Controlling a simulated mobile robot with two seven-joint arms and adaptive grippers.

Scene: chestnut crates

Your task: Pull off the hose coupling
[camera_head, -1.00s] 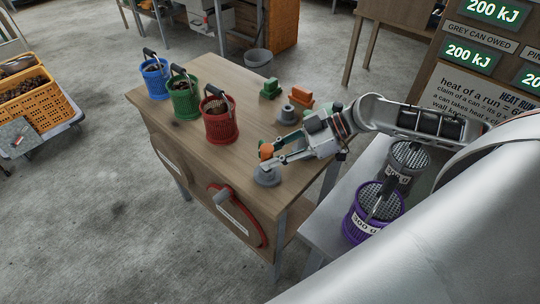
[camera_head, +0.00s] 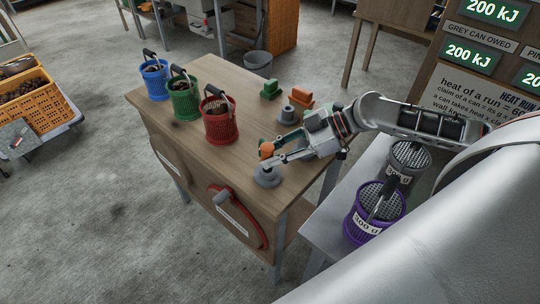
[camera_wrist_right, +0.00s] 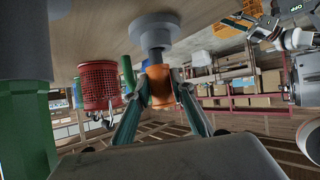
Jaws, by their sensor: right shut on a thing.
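My right gripper (camera_head: 270,152) is shut on the orange coupling (camera_head: 267,149) above the near right part of the wooden bench. The coupling also shows in the right wrist view as an orange cylinder (camera_wrist_right: 160,88) between the two fingers. A grey round fitting (camera_head: 267,178) with a short upright stem stands on the bench directly under the coupling. In the right wrist view its flange and stem (camera_wrist_right: 154,32) point toward the coupling. I cannot tell whether the stem and coupling still touch.
Blue (camera_head: 155,80), green (camera_head: 184,98) and red (camera_head: 219,122) baskets stand along the bench's left side. A purple basket (camera_head: 362,222) stands on the pale surface at right.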

